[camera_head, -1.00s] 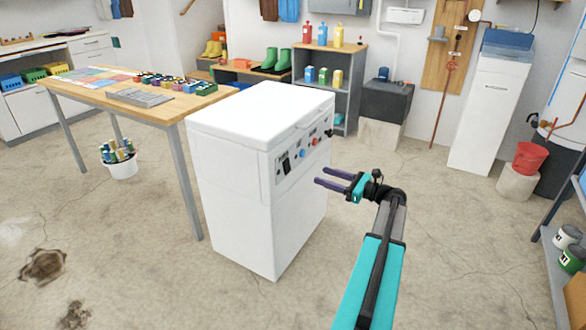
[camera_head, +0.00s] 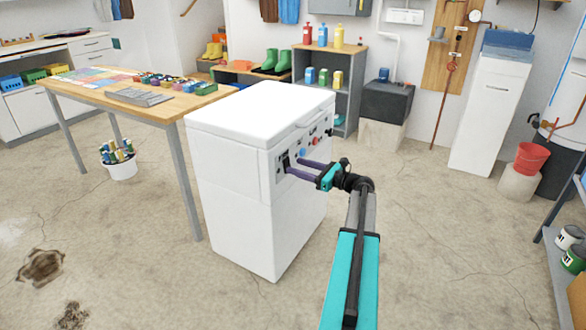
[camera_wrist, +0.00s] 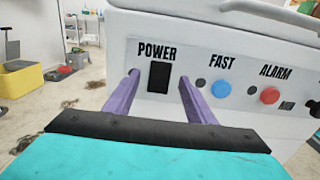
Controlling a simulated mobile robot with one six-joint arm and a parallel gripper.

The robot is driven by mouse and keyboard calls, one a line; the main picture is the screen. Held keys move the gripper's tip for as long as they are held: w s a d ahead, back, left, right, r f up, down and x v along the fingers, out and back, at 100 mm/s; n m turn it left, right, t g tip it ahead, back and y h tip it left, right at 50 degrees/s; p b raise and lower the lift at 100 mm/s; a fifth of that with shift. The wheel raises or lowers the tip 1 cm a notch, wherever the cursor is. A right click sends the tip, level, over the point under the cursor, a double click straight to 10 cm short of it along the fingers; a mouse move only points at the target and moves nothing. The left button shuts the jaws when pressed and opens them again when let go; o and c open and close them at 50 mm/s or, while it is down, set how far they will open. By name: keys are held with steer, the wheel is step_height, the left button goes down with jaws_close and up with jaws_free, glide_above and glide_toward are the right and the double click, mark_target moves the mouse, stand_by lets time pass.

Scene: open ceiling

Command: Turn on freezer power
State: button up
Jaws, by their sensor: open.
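The white chest freezer (camera_head: 245,165) stands in the middle of the head view, lid closed. Its control panel faces right, toward my gripper. My gripper (camera_head: 293,167) is open and empty at the panel's left end. In the wrist view its two purple fingers (camera_wrist: 158,82) stand on either side of the switch, tips close to the panel. Whether they touch it I cannot tell.
Right of the switch are a blue FAST button (camera_wrist: 221,89), a red ALARM button (camera_wrist: 270,95) and a black knob (camera_wrist: 313,107). A wooden table (camera_head: 200,103) stands close behind the freezer to the left. The floor right of the freezer is clear.

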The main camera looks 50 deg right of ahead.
mark_target(287, 165)
steer(key=shift+x, duration=1.35)
steer(key=c, duration=1)
steer(key=shift+c, duration=0.2)
